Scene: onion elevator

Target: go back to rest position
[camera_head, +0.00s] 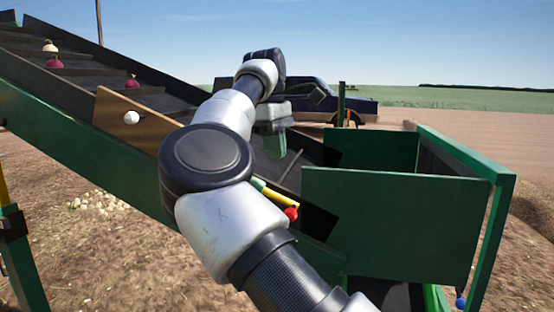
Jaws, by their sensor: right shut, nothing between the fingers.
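My right arm rises from the bottom centre and bends over at the top. My right gripper (275,145) points down over the lower end of the dark conveyor. It is shut and holds nothing that I can see. My forearm partly covers the belt beside it. My left gripper is not in view.
The conveyor (90,75) slopes down from the upper left, with a pale onion (50,47) and red onions (132,82) on it. A white ball-like thing (131,118) is at a brown board (112,125). A green bin (390,225) stands right; a dark pickup (310,100) is behind.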

